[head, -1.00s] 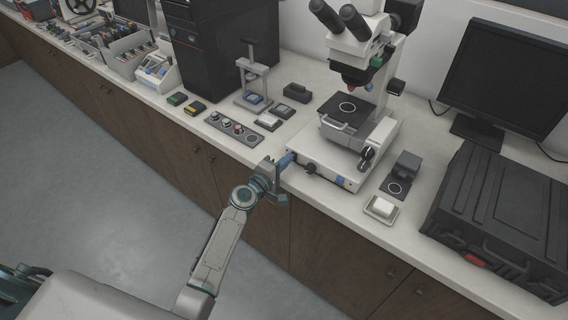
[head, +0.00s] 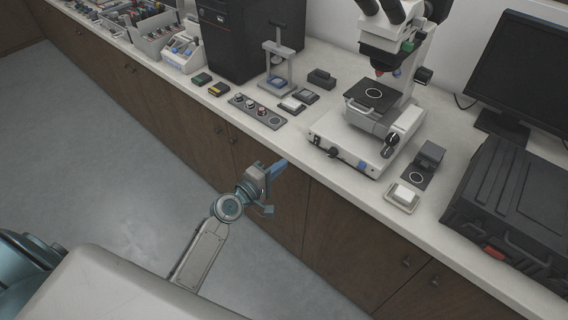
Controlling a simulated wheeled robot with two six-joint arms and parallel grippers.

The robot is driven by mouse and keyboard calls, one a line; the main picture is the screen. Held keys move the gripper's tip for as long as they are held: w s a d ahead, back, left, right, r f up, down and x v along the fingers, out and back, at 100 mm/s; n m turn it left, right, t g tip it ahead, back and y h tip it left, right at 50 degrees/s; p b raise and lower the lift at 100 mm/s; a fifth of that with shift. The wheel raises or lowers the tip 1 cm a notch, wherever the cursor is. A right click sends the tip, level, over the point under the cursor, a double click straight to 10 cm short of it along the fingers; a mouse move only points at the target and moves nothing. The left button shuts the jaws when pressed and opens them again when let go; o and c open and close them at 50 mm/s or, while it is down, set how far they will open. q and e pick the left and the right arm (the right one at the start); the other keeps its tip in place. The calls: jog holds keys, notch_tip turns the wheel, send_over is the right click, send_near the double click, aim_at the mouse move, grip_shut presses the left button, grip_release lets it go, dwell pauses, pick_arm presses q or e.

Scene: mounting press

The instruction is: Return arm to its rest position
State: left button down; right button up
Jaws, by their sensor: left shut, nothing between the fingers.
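My left gripper (head: 278,167) is in the head view, in front of the bench's front edge and below the worktop level in the picture. Its blue fingers are shut with nothing between them, and it touches nothing that I can see. A small hand press (head: 279,66) with a grey post frame stands on the bench behind it. A grey strip with several round pieces (head: 257,111) lies in front of the press. My right gripper is not in view.
A white microscope (head: 372,128) stands on the white bench (head: 310,108). A black case (head: 515,205) and a monitor (head: 525,75) are at the right. A dark computer tower (head: 243,35) is at the back. The grey floor (head: 100,160) at left is clear.

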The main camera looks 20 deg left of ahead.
pick_arm(q)
jog(key=s+a+f+m+g+y, duration=0.2)
jog(key=s+f, duration=0.3)
jog(key=f, duration=0.7)
jog(key=s+a+f+m+g+y, duration=0.1)
jog(key=s+a+f+m+g, duration=0.2)
jog(key=f, duration=0.8)
jog(key=s+a+f+g+y, duration=0.15)
jog(key=s+f, duration=0.45)
jog(key=f, duration=0.6)
jog(key=s+f+m+g, duration=0.3)
jog(key=s+f, duration=0.3)
jog(key=s, duration=0.6)
jog(key=s+a+f+m+g+y, duration=0.1)
jog(key=s+f+m+g, duration=0.1)
jog(key=s+f, duration=0.5)
jog(key=s+a+f+m+g+y, duration=0.1)
jog(key=s+f+m+g, duration=0.2)
jog(key=s, duration=1.4)
notch_tip(320, 180, down, 3)
jog(key=shift+a+f+m+g, duration=0.2)
jog(key=shift+m+g, duration=0.15)
jog(key=shift+m, duration=0.35)
